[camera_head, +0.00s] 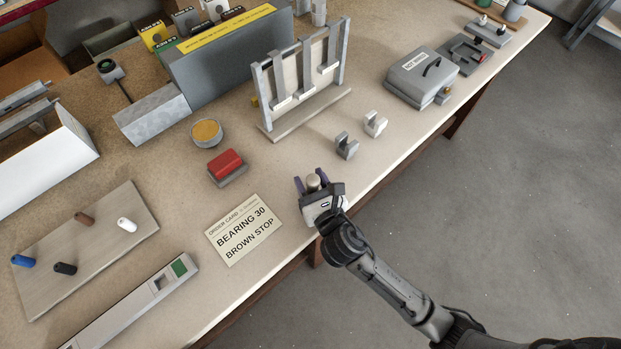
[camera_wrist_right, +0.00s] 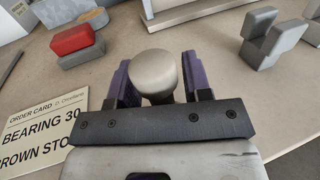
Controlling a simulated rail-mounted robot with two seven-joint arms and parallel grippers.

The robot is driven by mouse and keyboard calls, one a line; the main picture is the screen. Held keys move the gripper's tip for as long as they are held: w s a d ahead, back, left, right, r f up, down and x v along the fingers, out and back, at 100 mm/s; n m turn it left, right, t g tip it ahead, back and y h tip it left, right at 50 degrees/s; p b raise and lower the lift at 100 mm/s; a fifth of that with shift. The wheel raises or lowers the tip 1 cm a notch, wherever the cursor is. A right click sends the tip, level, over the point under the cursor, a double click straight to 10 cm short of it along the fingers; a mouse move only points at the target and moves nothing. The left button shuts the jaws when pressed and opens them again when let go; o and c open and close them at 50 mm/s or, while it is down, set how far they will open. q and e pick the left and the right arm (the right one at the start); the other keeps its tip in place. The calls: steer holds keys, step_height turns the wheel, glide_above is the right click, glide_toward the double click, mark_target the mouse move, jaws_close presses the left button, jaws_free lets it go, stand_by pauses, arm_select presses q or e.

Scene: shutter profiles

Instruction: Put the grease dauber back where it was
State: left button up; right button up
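In the head view my right gripper (camera_head: 312,184) is at the table's front edge, beside the order card. A pale metal piece with a rounded end, which looks like the grease dauber (camera_head: 313,182), sits between its purple fingers. A round pot with amber contents, likely grease (camera_head: 207,131), stands behind the red block. My left gripper is not in view.
The red block (camera_head: 228,162) on a grey base and the order card (camera_head: 244,229) lie left of my gripper. Two small grey brackets (camera_head: 346,146) stand behind it, with a slatted rack (camera_head: 303,75) further back. A grey lidded case (camera_head: 421,76) is at right.

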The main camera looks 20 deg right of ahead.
steer(key=shift+o, duration=1.1)
steer(key=shift+r, duration=0.2)
steer(key=s+p, duration=0.1)
steer(key=s, duration=1.1)
steer(key=shift+d, duration=0.2)
